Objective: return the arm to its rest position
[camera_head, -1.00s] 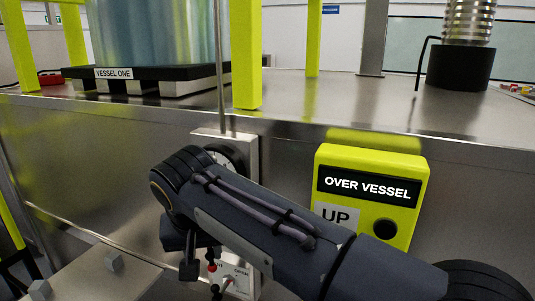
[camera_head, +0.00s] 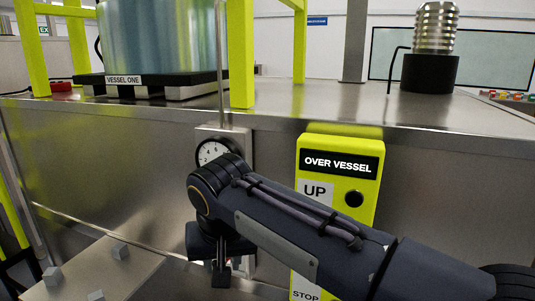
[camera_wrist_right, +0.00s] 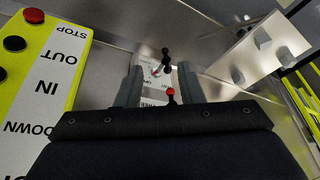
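My right arm crosses the lower middle of the head view from the right. Its gripper (camera_head: 221,278) points down in front of the steel front, mostly hidden by its own wrist. In the right wrist view, the two grey fingers (camera_wrist_right: 159,88) stand apart with nothing held between them. Beyond and between them is a small labelled switch plate (camera_wrist_right: 155,88) with a black-knobbed lever (camera_wrist_right: 166,54) and a red-knobbed lever (camera_wrist_right: 171,92). I cannot tell whether a finger touches a lever. My left gripper is in neither view.
A yellow control box (camera_head: 367,185) marked OVER VESSEL stands close behind my right arm; its buttons also show in the wrist view (camera_wrist_right: 45,65). A round gauge (camera_head: 211,152) is just above my wrist. Vessel one (camera_head: 160,38) stands on the bench. A plate with grey blocks (camera_head: 135,270) lies lower left.

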